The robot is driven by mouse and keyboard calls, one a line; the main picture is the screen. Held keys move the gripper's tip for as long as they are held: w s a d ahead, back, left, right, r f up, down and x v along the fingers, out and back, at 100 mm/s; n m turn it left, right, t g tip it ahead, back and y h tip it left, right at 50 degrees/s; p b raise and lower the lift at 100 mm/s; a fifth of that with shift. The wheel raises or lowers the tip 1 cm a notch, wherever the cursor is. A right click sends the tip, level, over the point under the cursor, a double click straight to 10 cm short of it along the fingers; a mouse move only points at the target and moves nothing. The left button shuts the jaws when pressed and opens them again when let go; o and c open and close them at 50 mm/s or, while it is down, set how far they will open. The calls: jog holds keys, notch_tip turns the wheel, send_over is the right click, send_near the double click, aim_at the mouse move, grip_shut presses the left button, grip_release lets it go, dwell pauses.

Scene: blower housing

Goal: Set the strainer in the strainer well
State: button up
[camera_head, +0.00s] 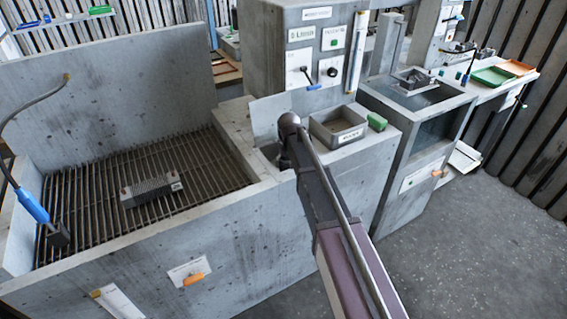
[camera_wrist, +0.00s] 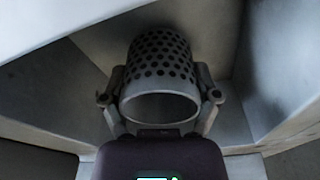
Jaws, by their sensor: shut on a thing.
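The strainer (camera_wrist: 160,75) is a grey metal cylinder with round holes and a plain rim towards the wrist camera. My gripper (camera_wrist: 160,82) is shut on it, one finger on each side. Grey walls surround it closely in the wrist view; I cannot tell if the strainer touches them. In the head view my arm reaches to a recess (camera_head: 270,152) in the counter, beside an upright grey plate (camera_head: 268,115). This may be the strainer well, but its inside is mostly hidden.
An open grey tray (camera_head: 338,127) and a green block (camera_head: 377,121) stand right of my arm. A control cabinet (camera_head: 300,50) rises behind. The floor at right is clear.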

jog(key=shift+f, duration=0.15)
dwell(0.3)
jog(key=o, duration=1.1)
